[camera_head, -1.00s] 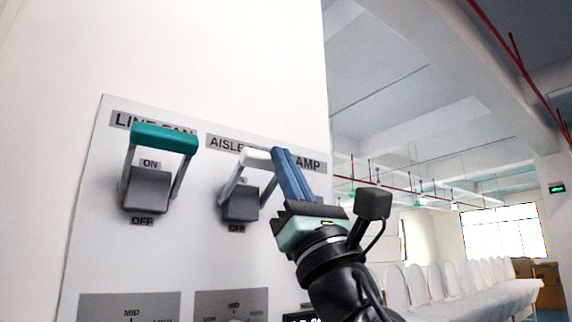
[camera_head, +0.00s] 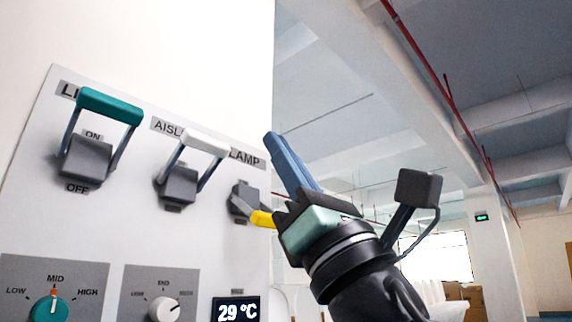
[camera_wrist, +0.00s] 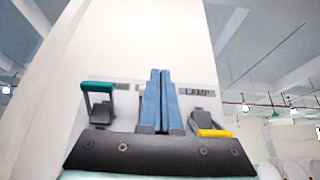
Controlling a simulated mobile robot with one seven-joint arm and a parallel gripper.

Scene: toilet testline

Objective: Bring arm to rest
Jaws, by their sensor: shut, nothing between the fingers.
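My gripper (camera_head: 276,142) is in the head view, right of the panel's upper part, its blue fingers pointing up and left. In the wrist view the two blue fingers (camera_wrist: 160,75) lie together, shut and empty. The fingers stand apart from the teal-handled switch (camera_head: 110,105) and the white-handled switch (camera_head: 205,143). A third switch with a yellow handle (camera_head: 262,219) is partly hidden behind my gripper. The yellow handle hangs low, while the teal and white handles are up.
The white panel (camera_head: 140,225) also carries a teal knob (camera_head: 49,309), a white knob (camera_head: 164,310) and a display (camera_head: 236,310) reading 29 °C. Open room lies right of the panel's wall, with boxes (camera_head: 466,298) and a pillar (camera_head: 497,250) farther back.

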